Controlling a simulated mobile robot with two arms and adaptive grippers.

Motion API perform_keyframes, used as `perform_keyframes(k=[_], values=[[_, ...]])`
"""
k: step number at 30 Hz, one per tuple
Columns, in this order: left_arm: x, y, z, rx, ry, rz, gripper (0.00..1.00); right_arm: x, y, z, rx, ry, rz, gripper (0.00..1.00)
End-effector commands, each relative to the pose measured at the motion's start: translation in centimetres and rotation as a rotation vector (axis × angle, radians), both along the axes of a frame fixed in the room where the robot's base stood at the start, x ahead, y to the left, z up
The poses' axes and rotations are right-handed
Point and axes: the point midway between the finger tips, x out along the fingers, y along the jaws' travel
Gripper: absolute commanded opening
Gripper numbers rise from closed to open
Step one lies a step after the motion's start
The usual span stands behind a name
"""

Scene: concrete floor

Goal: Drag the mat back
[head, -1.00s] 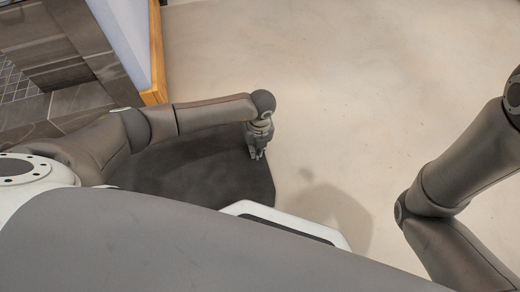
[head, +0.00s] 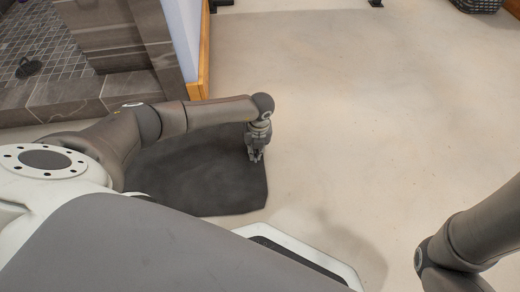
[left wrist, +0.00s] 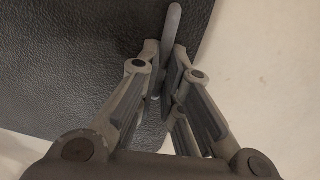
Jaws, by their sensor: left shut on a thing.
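The mat (head: 200,180) is dark grey and lies flat on the floor, partly hidden behind my left arm and body. My left gripper (head: 256,158) points down at the mat's right side, near its edge. In the left wrist view, the mat's textured dark surface (left wrist: 70,60) fills the upper left, and my left gripper (left wrist: 163,88) is shut on a slim grey upright piece (left wrist: 173,25) at the mat. I cannot tell how that piece joins the mat. My right gripper is out of view; only part of the right arm shows at the right edge.
Pale concrete floor (head: 370,110) lies open ahead and to the right. A white wall end with wooden trim (head: 202,70) and a tiled, stepped area (head: 70,60) stand at the upper left. A dark basket (head: 478,4) shows at the top right.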

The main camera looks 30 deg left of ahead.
Motion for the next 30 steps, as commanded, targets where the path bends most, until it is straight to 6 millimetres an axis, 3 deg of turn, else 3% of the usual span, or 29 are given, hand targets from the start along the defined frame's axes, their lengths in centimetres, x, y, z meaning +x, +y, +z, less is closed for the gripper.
perform_keyframes(k=[1,11,12,17,30], values=[[-0.99,1.47,-0.93,0.03,0.025,0.004,0.0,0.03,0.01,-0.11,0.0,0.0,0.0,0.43],[-0.97,1.6,-0.94,0.03,0.025,0.004,0.0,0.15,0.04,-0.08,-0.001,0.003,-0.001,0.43],[-0.97,1.6,-0.94,0.03,0.025,0.004,0.12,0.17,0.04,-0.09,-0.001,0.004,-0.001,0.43],[-0.92,1.55,-0.96,0.029,0.023,0.005,0.33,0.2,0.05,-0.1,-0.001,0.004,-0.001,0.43],[-0.88,1.44,-0.95,0.026,0.022,0.007,0.33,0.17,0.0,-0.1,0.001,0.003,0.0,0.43]])
